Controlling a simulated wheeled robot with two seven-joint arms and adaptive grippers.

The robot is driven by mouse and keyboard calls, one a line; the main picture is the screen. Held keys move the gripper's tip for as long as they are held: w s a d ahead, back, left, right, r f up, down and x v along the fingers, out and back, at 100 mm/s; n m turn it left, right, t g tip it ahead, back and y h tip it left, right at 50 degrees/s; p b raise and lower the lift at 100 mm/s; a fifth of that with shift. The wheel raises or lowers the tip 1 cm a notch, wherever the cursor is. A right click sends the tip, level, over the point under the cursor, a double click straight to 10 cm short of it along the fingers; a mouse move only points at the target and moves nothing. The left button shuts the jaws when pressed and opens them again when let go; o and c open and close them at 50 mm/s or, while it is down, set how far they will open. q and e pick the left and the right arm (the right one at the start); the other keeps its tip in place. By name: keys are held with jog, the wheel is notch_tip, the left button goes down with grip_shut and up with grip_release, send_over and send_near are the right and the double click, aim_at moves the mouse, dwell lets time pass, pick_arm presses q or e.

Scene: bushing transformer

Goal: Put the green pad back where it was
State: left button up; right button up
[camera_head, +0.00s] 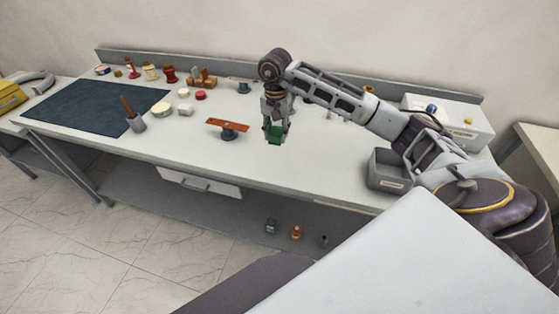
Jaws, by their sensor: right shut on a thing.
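My right gripper (274,131) points down over the middle of the white workbench (200,148). It is shut on the small green pad (275,135), which shows between and below its fingertips. The pad seems held above the bench top, but the exact gap cannot be told. My left gripper is not in view.
A brown-red bar on a dark stand (228,130) is just left of the gripper. A grey bin (390,170) and a white box (452,120) stand on the right. A dark mat (90,107) covers the left. Several small parts line the back.

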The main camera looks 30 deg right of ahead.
dwell(0.3)
jog(key=p, duration=0.1)
send_over(277, 160)
jog(key=shift+f, duration=3.1)
jog(key=shift+f+p, duration=0.45)
jog(key=shift+f, duration=1.4)
jog(key=shift+f, duration=0.15)
